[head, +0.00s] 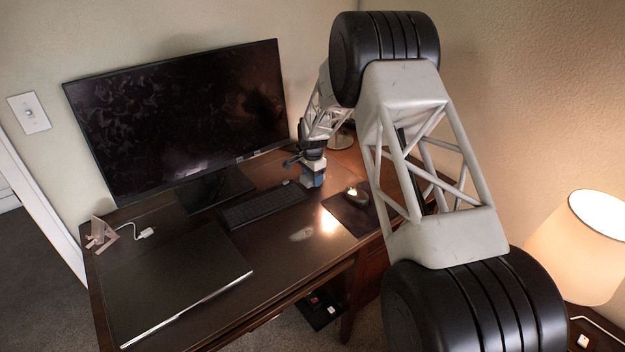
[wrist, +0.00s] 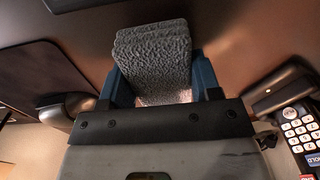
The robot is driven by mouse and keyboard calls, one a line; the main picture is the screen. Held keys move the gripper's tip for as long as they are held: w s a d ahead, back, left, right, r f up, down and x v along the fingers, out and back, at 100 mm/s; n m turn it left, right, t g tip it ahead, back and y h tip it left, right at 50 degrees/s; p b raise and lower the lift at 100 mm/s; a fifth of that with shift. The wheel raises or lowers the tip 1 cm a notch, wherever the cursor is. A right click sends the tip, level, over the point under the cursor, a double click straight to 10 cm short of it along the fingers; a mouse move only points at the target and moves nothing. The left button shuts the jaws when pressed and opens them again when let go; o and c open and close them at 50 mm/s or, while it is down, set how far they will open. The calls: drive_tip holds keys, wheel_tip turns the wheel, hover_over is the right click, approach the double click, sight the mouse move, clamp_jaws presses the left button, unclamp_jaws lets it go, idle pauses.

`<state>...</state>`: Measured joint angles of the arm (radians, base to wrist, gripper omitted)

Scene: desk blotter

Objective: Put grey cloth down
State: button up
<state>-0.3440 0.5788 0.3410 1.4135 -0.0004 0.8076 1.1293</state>
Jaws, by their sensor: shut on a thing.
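The grey cloth (wrist: 155,58) is a folded, rough-textured pad in the wrist view. My gripper (wrist: 160,82) is shut on it, with a blue finger on each side, and the cloth sticks out past the fingertips. In the head view my gripper (head: 312,180) is low over the back of the desk, just right of the keyboard. I cannot make out the cloth clearly there. I cannot tell whether the cloth touches the desk.
The dark desk (head: 290,250) holds a monitor (head: 180,115), a keyboard (head: 263,205), a flat black laptop-like slab (head: 175,280) and a mouse (head: 357,196) on a pad. A keypad phone (wrist: 300,128) is at the right of the wrist view.

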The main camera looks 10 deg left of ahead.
drive_tip(key=shift+f, duration=0.5)
drive_tip(key=shift+f, duration=0.2)
drive_tip(key=o, duration=0.9)
drive_tip(key=shift+r, duration=0.2)
wheel_tip(320, 180, up, 12)
drive_tip(key=shift+d+r, duration=0.1)
idle(0.7)
